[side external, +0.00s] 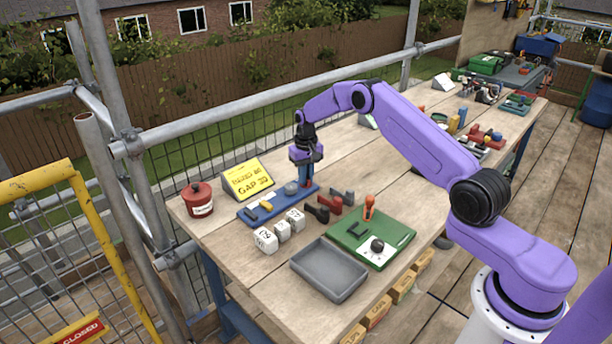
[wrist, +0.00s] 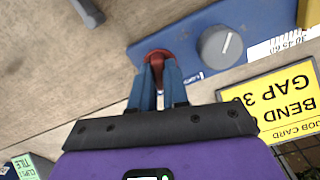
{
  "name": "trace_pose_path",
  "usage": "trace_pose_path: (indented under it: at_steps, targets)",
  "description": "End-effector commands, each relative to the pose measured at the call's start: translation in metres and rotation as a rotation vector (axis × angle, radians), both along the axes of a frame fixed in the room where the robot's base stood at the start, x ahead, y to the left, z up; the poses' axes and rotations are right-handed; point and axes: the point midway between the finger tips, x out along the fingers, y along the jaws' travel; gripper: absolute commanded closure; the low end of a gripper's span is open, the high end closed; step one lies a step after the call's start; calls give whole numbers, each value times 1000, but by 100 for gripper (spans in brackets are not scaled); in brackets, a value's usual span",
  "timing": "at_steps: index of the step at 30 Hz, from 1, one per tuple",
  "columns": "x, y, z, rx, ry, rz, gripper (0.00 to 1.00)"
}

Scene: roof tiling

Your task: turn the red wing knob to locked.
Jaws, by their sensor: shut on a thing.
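The red wing knob (wrist: 156,54) is on the blue board (wrist: 190,28), near one end, in the wrist view. My gripper (wrist: 157,75) is shut on it, with one blue finger on each side and red showing between them. The fingers cover much of the knob, so its setting cannot be read. In the side view my gripper (side external: 305,181) points down at the right end of the blue board (side external: 259,211), and I cannot make out the knob there.
A grey dial (wrist: 221,45) sits next to the knob on the board. A yellow job card (side external: 247,178) stands behind the board. White blocks (side external: 266,241), a grey tray (side external: 328,270) and a green board (side external: 390,232) lie in front. A red tin (side external: 198,200) stands left.

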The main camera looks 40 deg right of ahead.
Motion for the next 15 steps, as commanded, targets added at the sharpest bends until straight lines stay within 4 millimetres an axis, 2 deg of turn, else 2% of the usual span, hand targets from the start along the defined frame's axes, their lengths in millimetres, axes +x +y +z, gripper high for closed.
trace_pose_path:
  at_steps: [6, 15]
  targets:
    - [1, 0, 1, 0, -2, 153, 100]
    - [1, 0, 1, -1, -3, 273, 100]
